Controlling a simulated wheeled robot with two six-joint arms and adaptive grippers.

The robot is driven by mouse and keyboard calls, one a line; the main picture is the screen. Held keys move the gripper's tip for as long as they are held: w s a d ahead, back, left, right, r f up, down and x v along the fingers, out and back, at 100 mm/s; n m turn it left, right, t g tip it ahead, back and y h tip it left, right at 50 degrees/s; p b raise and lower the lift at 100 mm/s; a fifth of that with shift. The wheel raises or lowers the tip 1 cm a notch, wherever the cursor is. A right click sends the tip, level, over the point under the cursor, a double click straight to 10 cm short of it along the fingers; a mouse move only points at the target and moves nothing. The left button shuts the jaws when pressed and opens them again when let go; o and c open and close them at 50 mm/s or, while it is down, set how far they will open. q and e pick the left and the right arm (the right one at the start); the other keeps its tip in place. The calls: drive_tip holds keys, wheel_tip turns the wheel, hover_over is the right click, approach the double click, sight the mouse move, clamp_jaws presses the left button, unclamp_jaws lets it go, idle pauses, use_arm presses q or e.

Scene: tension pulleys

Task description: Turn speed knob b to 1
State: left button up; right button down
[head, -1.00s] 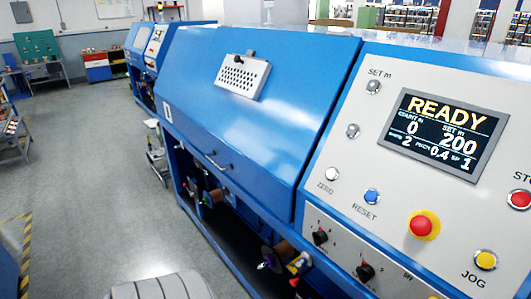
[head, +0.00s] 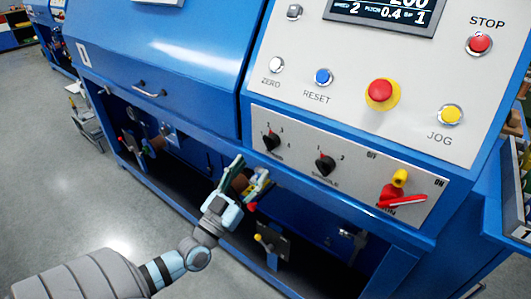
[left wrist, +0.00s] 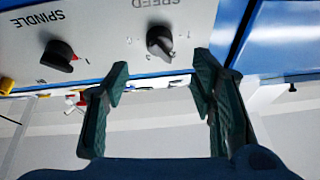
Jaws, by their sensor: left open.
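The black speed knob (head: 271,141) is at the left of the lower grey control panel (head: 345,178), with number marks around it. It also shows in the left wrist view (left wrist: 160,42), upside down under the word SPEED. Its exact pointer setting is hard to read; the display (head: 385,10) shows speed 2. My left gripper (head: 250,172) is open and empty, below and a little left of the knob, apart from it. In the left wrist view its dark green fingers (left wrist: 160,76) are spread just below the knob. My right gripper is not in view.
A black spindle knob (head: 325,165) sits right of the speed knob. A red and yellow switch (head: 397,190) is further right. Above are the ZERO, RESET (head: 322,76), red stop and JOG buttons. Below the panel is an open bay with levers. Open floor lies at left.

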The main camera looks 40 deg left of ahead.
sight(270, 141)
use_arm(q)
drive_tip(key=x, duration=0.7)
drive_tip(key=shift+w, duration=0.4)
drive_tip(key=shift+c, duration=0.6)
drive_tip(key=c, duration=1)
